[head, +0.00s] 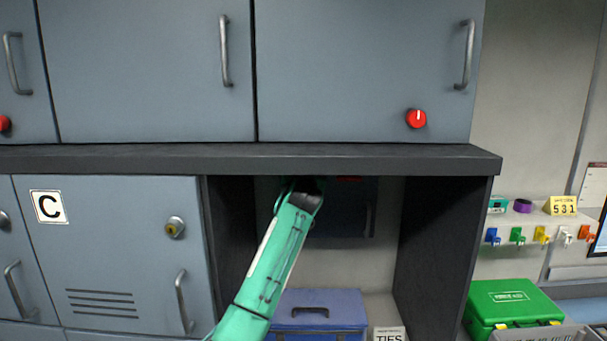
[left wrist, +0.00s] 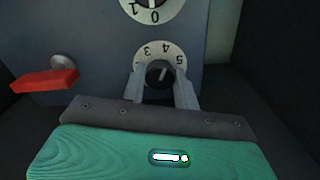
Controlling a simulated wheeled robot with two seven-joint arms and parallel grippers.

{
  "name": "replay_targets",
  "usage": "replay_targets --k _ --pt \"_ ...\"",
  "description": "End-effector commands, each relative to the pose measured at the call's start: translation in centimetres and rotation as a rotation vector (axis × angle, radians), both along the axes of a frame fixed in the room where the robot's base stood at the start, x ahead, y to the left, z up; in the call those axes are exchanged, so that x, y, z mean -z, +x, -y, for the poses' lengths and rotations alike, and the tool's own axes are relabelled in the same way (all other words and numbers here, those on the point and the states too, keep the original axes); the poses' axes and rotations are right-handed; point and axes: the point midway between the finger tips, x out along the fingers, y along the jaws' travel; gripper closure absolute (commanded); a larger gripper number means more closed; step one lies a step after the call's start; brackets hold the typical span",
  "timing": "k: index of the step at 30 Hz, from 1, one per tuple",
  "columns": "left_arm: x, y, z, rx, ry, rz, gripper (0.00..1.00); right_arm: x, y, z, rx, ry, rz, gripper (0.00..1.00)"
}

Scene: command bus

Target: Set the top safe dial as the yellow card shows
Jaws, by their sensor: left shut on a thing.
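The yellow card (head: 561,206) reads 531 and stands on a small shelf at the right of the head view. The dark safe (head: 340,222) is in the open bay under the cabinets, partly behind my left arm. In the left wrist view its face appears upside down. My left gripper (left wrist: 162,80) is shut on the black knob of the top dial (left wrist: 160,50), whose ring shows 3, 4 and 5. A pale mark shows on the knob; its exact number is unclear. A second dial (left wrist: 155,16), showing 0 and 1, is cut off by the frame's upper edge. My right gripper is not in view.
A red handle (left wrist: 44,82) sticks out of the safe face beside the dial. Dark bay walls (head: 440,240) stand close on both sides. A blue box (head: 317,312) and a TIES label (head: 389,334) are below. A green first-aid case (head: 510,303) is at right.

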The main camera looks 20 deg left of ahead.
Motion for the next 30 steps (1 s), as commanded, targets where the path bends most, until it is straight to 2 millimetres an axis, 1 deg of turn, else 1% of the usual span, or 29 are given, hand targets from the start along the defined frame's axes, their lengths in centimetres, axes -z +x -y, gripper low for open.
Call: replay_targets --k 9,18,24,30 --pt "0.2 0.0 0.0 -0.001 0.29 -0.089 0.92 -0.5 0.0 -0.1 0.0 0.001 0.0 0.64" --pt "0.2 0.0 0.0 0.001 0.537 -0.159 0.92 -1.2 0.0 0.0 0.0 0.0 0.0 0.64" --pt "0.2 0.0 0.0 0.0 0.657 -0.194 0.92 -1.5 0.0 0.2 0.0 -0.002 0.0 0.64" --pt "0.3 0.0 0.0 0.0 0.73 -0.215 0.92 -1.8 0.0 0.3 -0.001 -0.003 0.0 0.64"
